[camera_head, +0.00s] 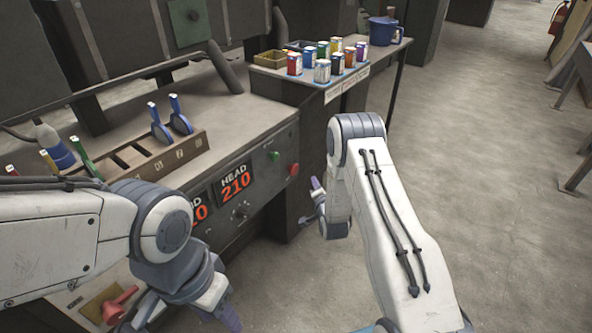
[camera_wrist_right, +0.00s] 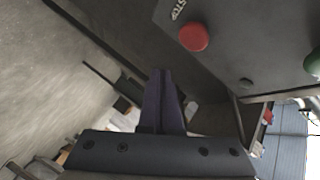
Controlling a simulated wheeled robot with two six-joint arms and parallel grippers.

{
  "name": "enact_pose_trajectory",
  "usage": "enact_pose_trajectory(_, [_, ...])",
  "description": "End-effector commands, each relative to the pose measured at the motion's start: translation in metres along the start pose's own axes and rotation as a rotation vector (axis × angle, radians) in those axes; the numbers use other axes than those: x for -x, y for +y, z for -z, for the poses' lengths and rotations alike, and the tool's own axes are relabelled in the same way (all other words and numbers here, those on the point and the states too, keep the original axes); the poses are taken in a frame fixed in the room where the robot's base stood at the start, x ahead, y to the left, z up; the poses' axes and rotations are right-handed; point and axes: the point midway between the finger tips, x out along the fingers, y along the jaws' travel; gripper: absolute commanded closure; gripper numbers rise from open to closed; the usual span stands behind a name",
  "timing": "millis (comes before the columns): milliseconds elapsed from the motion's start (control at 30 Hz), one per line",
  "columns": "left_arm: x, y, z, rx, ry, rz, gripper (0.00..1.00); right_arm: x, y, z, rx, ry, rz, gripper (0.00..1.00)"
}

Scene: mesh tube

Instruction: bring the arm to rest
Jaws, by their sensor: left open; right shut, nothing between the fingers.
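My right arm (camera_head: 375,210) reaches in from the bottom right, bent at the elbow. Its gripper (camera_head: 314,190) hangs beside the front of the machine bench, partly hidden by the arm. In the right wrist view its purple fingers (camera_wrist_right: 161,85) are together with nothing between them, near a red stop button (camera_wrist_right: 194,37). My left arm (camera_head: 60,235) comes in from the left over the bench. Its gripper (camera_head: 222,312) is open at the bottom edge, with a purple fingertip showing and the rest cut off or hidden.
A side shelf (camera_head: 318,85) holds several coloured cans, a yellow bin (camera_head: 269,59) and a blue jug (camera_head: 382,31). A red handle (camera_head: 119,306) is near my left gripper.

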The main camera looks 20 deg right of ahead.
Motion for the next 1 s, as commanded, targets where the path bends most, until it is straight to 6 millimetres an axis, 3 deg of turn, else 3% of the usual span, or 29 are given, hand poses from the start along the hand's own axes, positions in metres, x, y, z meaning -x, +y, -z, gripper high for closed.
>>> enact_pose_trajectory(733, [0.0, 0.0, 0.0, 0.0, 0.0, 0.0, 0.5, 0.0, -0.006, -0.003, 0.01, -0.012, -0.004, 1.0])
enact_pose_trajectory(867, [0.0, 0.0, 0.0, 0.0, 0.0, 0.0, 0.5, 0.003, -0.038, -0.018, 0.085, -0.09, -0.035, 1.0])
enact_pose_trajectory(1000, [0.0, 0.0, 0.0, 0.0, 0.0, 0.0, 0.5, 0.029, -0.097, -0.054, 0.257, -0.269, -0.104, 1.0])
